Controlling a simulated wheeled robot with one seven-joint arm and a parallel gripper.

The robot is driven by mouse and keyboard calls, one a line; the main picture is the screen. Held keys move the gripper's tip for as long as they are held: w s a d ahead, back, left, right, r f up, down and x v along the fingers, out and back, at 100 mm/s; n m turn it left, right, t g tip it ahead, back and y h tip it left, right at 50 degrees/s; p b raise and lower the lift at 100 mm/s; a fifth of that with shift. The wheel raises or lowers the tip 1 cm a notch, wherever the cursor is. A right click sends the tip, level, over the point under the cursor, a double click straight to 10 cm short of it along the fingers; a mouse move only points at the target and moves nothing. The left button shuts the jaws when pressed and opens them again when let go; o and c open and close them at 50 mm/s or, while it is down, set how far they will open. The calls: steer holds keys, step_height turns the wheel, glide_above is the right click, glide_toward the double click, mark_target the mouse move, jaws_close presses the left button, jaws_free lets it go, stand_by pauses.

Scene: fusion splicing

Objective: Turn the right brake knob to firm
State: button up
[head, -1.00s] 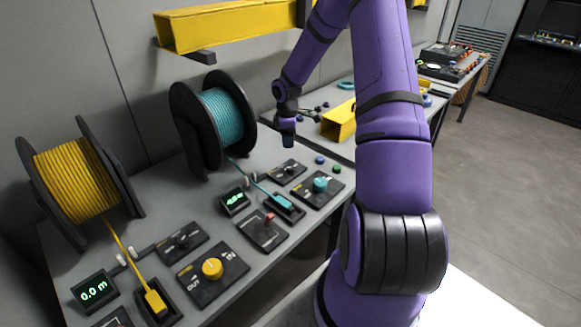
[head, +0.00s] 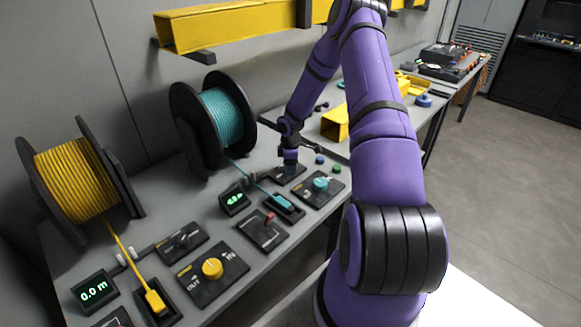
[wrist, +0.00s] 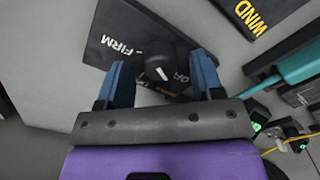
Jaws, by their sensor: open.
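The right brake knob (wrist: 157,68) is black with a short white pointer mark, on a dark plate (wrist: 115,22) lettered FIRM to the left; another label at its right is partly hidden. In the wrist view the knob lies between the two blue fingers of my gripper (wrist: 160,66), with visible space on each side. In the head view my gripper (head: 290,168) is low over the brake plate (head: 297,170) behind the teal knob's panel and hides the knob. My gripper is open and holds nothing.
The teal-knob panel (head: 320,185) and the teal cable's clamp (head: 284,203) stand close in front. The teal spool (head: 220,115) is to the left. A blue and a green button (head: 337,169) lie to the right. The yellow spool's controls (head: 212,268) are nearer the camera.

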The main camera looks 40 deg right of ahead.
steer(key=shift+f, duration=0.3)
steer(key=shift+c, duration=0.4)
steer(key=c, duration=0.9)
steer(key=shift+o, duration=0.2)
